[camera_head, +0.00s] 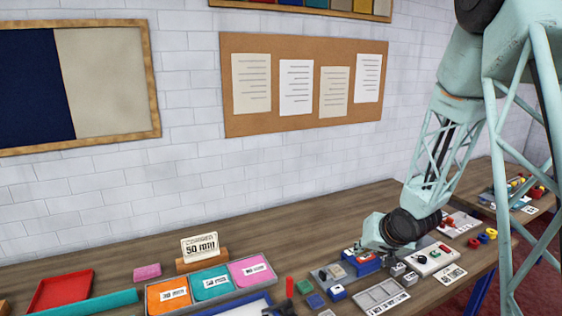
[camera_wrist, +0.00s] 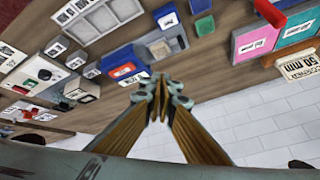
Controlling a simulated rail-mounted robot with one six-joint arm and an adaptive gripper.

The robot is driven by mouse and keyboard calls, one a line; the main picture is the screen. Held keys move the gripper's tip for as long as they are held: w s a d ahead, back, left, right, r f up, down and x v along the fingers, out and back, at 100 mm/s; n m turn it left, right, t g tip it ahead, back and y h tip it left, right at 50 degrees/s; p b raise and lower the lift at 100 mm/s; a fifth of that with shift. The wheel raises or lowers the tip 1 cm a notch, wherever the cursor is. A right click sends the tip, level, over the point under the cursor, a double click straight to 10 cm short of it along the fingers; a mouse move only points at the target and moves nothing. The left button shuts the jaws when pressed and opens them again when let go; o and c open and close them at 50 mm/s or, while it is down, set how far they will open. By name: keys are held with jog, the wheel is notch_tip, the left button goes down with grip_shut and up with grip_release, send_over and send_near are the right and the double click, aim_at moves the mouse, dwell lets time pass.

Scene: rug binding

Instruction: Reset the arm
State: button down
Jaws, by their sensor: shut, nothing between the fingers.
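My gripper (camera_wrist: 160,84) is shut and empty in the wrist view, its two fingers meeting at the tips above the workbench. The wrist view shows a blue box (camera_wrist: 119,66) just beyond the fingertips. The pale green lattice arm is mine and comes down from the upper right of the head view.
The wooden bench (camera_head: 300,230) runs along a white brick wall (camera_head: 185,110). A tray with orange, teal and pink labelled compartments (camera_head: 212,282) stands left of the gripper. A partitioned grey tray (camera_head: 382,296) lies in front. A white control panel (camera_head: 430,260) is to the right. Air above the bench is clear.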

jog(key=s+d+r+g+h+b, duration=0.1)
jog(key=s+r+h+b, duration=0.1)
jog(key=s+r, duration=0.7)
jog(key=s+d+r+h+b, duration=0.1)
jog(key=s+r+b, duration=0.2)
jog(key=s+r, duration=0.55)
jog(key=s+a+n+g+b, duration=0.1)
jog(key=s+a+b, duration=0.1)
jog(key=s, duration=1.5)
jog(key=s+a+n+g+y+b, duration=0.1)
jog(key=s+a+b, duration=0.2)
jog(key=s, duration=1.4)
jog(key=shift+a+r+g, duration=0.15)
jog(key=shift+a+g, duration=0.15)
jog(key=shift+a, duration=0.85)
